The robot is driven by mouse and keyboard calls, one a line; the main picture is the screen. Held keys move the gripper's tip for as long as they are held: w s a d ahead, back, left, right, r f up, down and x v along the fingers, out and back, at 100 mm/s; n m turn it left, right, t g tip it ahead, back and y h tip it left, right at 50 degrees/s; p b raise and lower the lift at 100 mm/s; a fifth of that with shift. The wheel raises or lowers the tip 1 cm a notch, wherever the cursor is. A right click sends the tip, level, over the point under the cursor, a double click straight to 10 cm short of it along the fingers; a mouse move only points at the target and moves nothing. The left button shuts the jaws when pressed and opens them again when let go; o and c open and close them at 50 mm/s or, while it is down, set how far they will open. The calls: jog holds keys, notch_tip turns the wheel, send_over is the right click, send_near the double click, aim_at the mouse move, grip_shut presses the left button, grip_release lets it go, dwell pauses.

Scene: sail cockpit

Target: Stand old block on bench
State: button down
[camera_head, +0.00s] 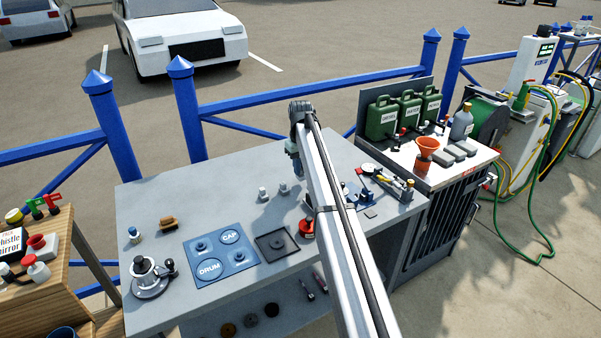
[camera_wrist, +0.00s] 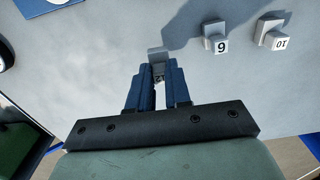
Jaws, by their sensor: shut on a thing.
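In the wrist view my gripper (camera_wrist: 157,82) has its blue fingers shut on a small grey block (camera_wrist: 156,55). The block sticks out beyond the fingertips. A number plate on it is partly hidden between the fingers and is hard to read. The grey bench (camera_head: 190,213) lies beyond it; I cannot tell whether the block touches the top. Two similar blocks stand on the bench to the right in the wrist view, one marked 6 or 9 (camera_wrist: 213,31) and one marked 10 (camera_wrist: 271,25). In the head view my arm hides the fingertips and the held block.
A blue DRUM and CAP mat (camera_head: 223,265), a dark square tray (camera_head: 277,244) and a metal winch-like part (camera_head: 150,275) occupy the bench's near left. A red round item (camera_head: 307,228) and small tools lie near my arm. The bench's back left is mostly clear.

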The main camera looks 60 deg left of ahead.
jog(key=shift+f, duration=1.1)
jog(key=shift+f, duration=0.15)
jog(key=c, duration=1.1)
grip_release()
jog(key=shift+o, duration=0.2)
notch_tip(320, 180, up, 12)
